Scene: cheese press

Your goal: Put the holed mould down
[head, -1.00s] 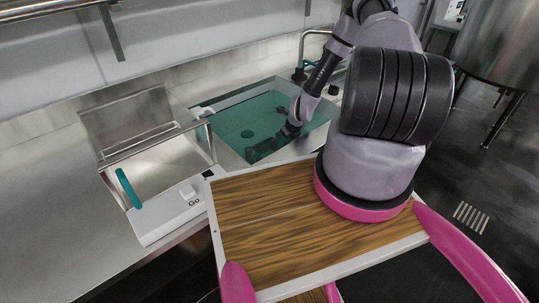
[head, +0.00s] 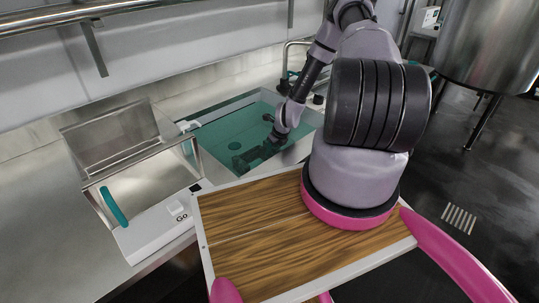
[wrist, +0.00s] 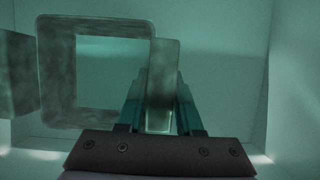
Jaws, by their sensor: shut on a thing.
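My gripper (head: 258,153) reaches down into the teal water of the sink (head: 216,138). In the wrist view its two fingers (wrist: 160,115) are shut on an upright slab-like piece (wrist: 163,80), which I take to be a wall of the holed mould. Its holes cannot be made out in the murky water. A square, open-centred frame (wrist: 57,80) stands just left of the held piece and partly overlaps it; I cannot tell whether they are joined. In the head view the held thing is only a dark shape at the fingertips.
A steel press-like machine (head: 150,237) with a teal handle and a "Go" label stands left of the sink. Another block (wrist: 18,75) is at the wrist view's left edge. The sink's right side looks clear. A tap (head: 285,62) rises behind the sink.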

